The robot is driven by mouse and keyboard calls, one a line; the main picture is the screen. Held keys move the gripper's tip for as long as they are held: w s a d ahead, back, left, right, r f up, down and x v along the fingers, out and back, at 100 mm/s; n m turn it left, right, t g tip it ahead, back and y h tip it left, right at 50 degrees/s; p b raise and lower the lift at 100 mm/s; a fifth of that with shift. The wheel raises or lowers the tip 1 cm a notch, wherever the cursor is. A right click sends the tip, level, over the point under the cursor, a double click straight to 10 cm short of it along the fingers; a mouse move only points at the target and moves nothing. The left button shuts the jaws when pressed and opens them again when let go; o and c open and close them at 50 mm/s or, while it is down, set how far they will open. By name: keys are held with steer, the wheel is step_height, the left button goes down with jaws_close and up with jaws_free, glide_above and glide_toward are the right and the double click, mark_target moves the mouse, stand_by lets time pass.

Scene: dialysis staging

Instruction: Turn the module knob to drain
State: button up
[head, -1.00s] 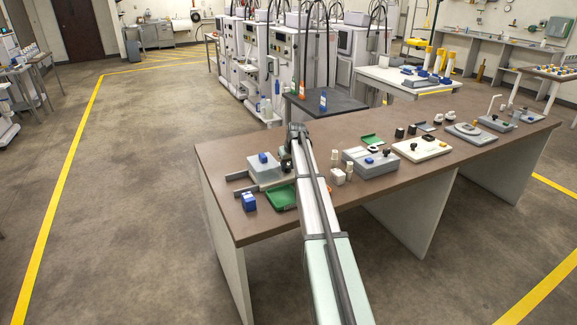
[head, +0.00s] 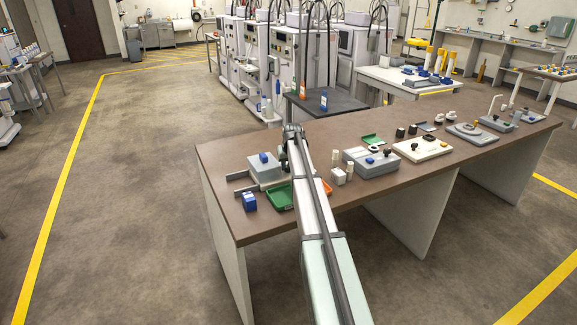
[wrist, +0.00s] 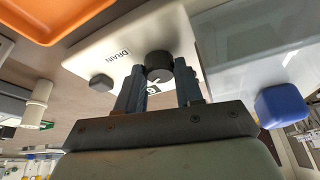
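In the wrist view the module is a white plate (wrist: 98,52) printed with DRAIN and a second, partly covered dark label. Its round black knob (wrist: 159,66) stands just ahead of my gripper (wrist: 160,80), in line with the gap between the two fingers. The fingers are apart and nothing is clamped between them. I cannot tell whether the fingertips reach around the knob or touch it. Which mark the knob points to cannot be read. In the head view my arm covers the knob, and my gripper's fingers cannot be made out.
A small dark block (wrist: 101,83) sits on the plate. A translucent grey box (head: 264,168) and a blue block (wrist: 281,105) are close on the right in the wrist view. An orange tray (wrist: 50,18) and a white bottle (wrist: 37,105) are left. A green tray (head: 279,197) lies nearby.

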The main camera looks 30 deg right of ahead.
steer(key=o, duration=0.4)
steer(key=shift+a, duration=0.1)
stand_by(0.4)
